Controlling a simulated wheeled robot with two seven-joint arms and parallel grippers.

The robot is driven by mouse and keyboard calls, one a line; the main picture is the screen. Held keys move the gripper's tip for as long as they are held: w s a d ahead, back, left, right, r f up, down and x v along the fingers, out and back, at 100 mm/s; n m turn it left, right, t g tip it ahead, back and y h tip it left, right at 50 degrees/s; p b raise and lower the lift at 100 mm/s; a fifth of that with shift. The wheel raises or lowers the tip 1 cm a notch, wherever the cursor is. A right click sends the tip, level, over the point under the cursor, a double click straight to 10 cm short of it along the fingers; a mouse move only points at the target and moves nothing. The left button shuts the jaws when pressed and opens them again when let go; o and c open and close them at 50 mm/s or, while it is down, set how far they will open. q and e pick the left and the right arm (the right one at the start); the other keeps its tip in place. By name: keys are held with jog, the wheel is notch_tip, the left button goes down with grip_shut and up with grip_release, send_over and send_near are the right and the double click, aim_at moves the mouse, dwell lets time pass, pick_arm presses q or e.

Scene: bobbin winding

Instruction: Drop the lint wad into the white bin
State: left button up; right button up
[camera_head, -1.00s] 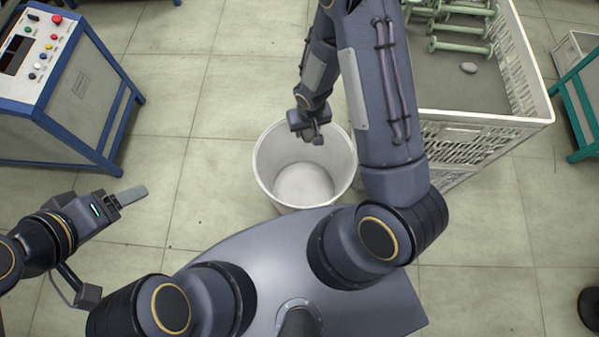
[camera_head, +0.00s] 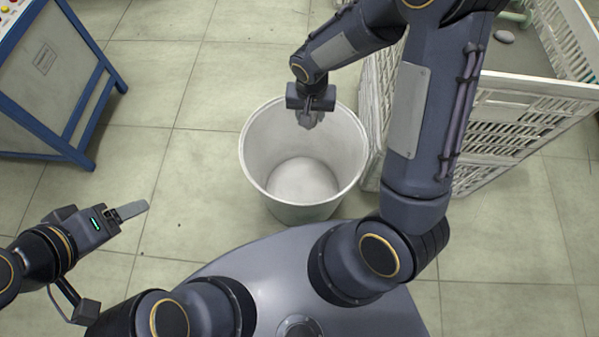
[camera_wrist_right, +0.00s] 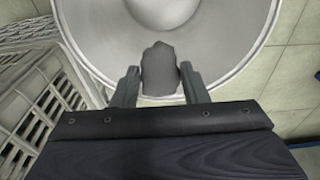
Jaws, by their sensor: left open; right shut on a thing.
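The white bin (camera_head: 303,205) stands on the floor in the middle of the head view, and its inside looks empty. My right gripper (camera_head: 310,112) is over the bin's far part, fingers pointing down. It is shut on the grey lint wad (camera_head: 308,121). In the right wrist view the lint wad (camera_wrist_right: 159,70) sits between the two fingers of the right gripper (camera_wrist_right: 158,78), with the bin (camera_wrist_right: 235,25) behind it. My left gripper (camera_head: 132,210) is open and empty at the left, over the floor and apart from the bin.
A blue-framed machine cabinet (camera_head: 50,80) is at the upper left. The floor between the cabinet and the bin is clear.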

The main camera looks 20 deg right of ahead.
notch_tip(320, 180, down, 6)
jog(key=b, duration=0.4)
jog(key=o, duration=1)
jog(key=r, duration=0.2)
jog(key=r+p, duration=0.1)
jog(key=r, duration=0.1)
jog(key=r+p, duration=0.1)
jog(key=r, duration=0.2)
jog(key=shift+s+a, duration=0.2)
jog(key=shift+s, duration=0.15)
jog(key=shift+r+p, duration=0.3)
jog(key=shift+r, duration=0.1)
